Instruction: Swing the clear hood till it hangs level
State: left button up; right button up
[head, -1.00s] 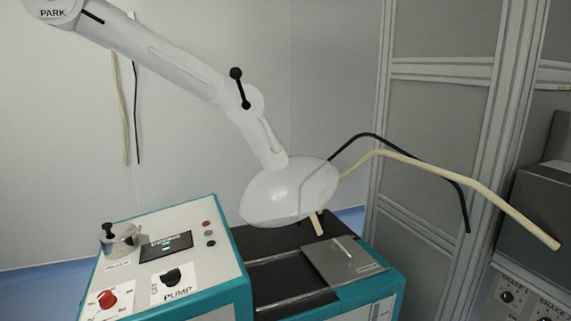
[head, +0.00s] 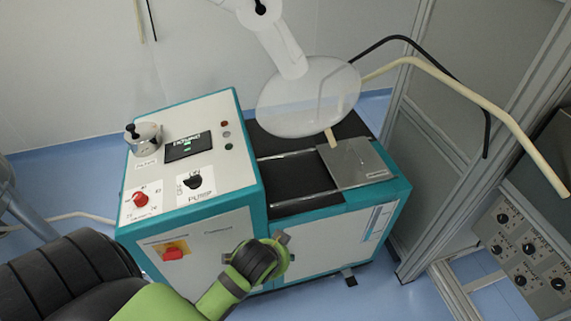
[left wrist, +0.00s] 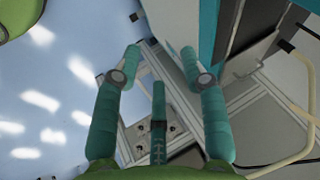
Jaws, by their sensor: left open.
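The clear hood (head: 308,97) is a translucent shallow dish at the lower end of a white jointed arm (head: 283,48). It hangs over the back of the teal-edged machine and looks tilted, its left side lower than its right. A short tan tab (head: 331,138) shows just below its rim. My left arm comes in from the lower left, and its wrist is in front of the machine's front panel, below and apart from the hood. In the left wrist view my left gripper (left wrist: 161,62) is open, with nothing between its fingers. My right gripper is not in view.
The machine's top has a control panel with a red knob (head: 140,199), a pump switch (head: 192,181) and a metal pot (head: 144,138). A metal plate (head: 355,163) lies at right. Bent black and cream tubes (head: 470,93) stand right of the hood, near a grey cabinet (head: 500,40).

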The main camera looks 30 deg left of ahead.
pick_arm(q)
jog(key=w+a+r+m+t+y, duration=0.2)
jog(key=w+a+r+m, duration=0.1)
jog(key=w+r, duration=0.45)
jog(key=m+t+y+p, duration=0.1)
jog(key=m+t+y, duration=0.65)
jog(key=m, duration=0.75)
send_near(286, 46)
jog(key=x, duration=0.4)
jog(key=shift+w+a+r+g, duration=0.1)
jog(key=shift+w+r+g, duration=0.15)
jog(key=shift+g, duration=0.2)
jog(key=p+x, duration=0.2)
jog(key=x, duration=0.4)
jog(key=shift+f, duration=0.1)
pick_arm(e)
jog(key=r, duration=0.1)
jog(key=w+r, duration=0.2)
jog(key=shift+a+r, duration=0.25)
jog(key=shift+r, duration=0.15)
pick_arm(q)
grip_shut()
